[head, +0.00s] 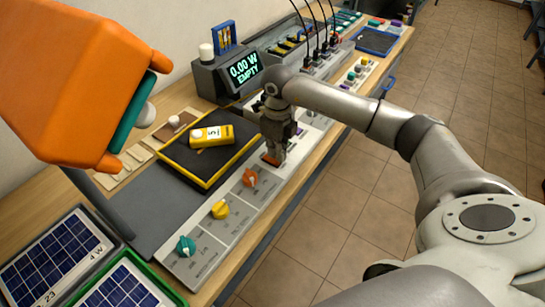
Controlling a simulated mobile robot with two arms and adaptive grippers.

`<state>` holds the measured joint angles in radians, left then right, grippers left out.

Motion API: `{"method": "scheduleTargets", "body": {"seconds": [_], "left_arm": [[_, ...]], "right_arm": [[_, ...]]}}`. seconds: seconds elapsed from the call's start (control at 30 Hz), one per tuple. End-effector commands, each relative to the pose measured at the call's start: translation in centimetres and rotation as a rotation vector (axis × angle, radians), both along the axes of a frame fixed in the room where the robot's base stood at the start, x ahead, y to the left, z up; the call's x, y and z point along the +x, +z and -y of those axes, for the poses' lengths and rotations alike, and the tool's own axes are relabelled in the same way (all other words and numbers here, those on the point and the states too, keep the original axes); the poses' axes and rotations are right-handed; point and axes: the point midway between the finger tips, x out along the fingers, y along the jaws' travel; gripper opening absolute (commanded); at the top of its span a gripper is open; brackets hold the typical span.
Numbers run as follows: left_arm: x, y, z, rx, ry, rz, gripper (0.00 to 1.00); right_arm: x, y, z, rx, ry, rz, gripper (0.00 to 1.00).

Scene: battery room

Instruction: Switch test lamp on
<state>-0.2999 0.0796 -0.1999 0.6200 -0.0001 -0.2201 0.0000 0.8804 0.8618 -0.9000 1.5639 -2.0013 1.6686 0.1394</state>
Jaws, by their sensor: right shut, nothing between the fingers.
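My right gripper (276,158) comes in from the right and points down at the grey control panel (212,245). It is shut and empty, with its fingertips at or just above a small orange-red part (270,160); contact cannot be told. Nearer along the panel are an orange knob (250,177), a yellow knob (220,210) and a teal knob (185,246). A small white dome on a brown base (173,122) stands behind the black tray; I cannot tell whether it is the test lamp. The display (243,70) reads "0.00 W EMPTY". My left gripper is not visible.
A large orange body with a teal band (75,85) fills the upper left, close to the camera. A yellow pack (212,136) lies on the black, yellow-rimmed tray (203,182). Solar panels (57,257) lie at lower left. Cables hang over the far bench.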

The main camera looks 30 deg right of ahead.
Motion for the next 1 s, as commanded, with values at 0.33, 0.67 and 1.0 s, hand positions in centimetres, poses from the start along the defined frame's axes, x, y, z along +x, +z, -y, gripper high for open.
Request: {"method": "scheduleTargets", "body": {"seconds": [0.33,0.67,1.0], "left_arm": [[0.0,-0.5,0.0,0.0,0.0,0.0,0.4],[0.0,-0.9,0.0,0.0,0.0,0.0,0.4],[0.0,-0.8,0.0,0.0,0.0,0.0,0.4]], "right_arm": [[0.0,-0.6,0.0,0.0,0.0,0.0,0.0],[0.0,-1.1,0.0,0.0,0.0,0.0,0.0],[-0.1,-1.1,0.0,0.0,0.0,-0.003,0.0]]}}
